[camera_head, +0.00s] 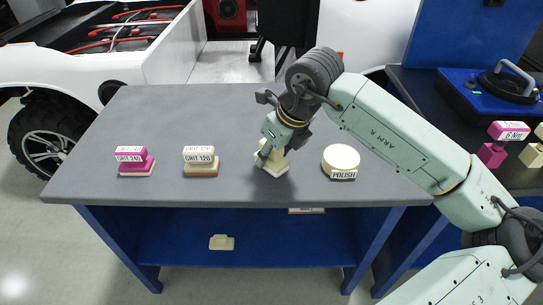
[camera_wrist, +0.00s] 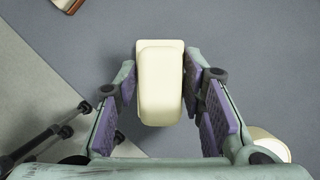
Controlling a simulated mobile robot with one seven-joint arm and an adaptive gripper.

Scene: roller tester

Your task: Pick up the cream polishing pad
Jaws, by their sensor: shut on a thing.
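The round cream pad (camera_head: 341,157) with a label reading POLISH sits on the grey bench top, right of my gripper. Part of it shows at the lower right of the wrist view (camera_wrist: 268,143), outside the fingers. My gripper (camera_head: 270,157) points down over the bench and is shut on a cream block (camera_head: 273,170). In the wrist view the cream block (camera_wrist: 160,85) lies between the two purple-lined fingers. Its base is at or very near the bench top; I cannot tell whether it touches. Any label on it is hidden.
On the grey bench (camera_head: 235,120), left of my gripper, sit a cream-and-brown GRIT 120 block (camera_head: 201,160) and a pink GRIT 240 block (camera_head: 134,161). A cream piece (camera_head: 221,242) lies on the blue lower shelf. A white car stands behind. The back of the bench is clear.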

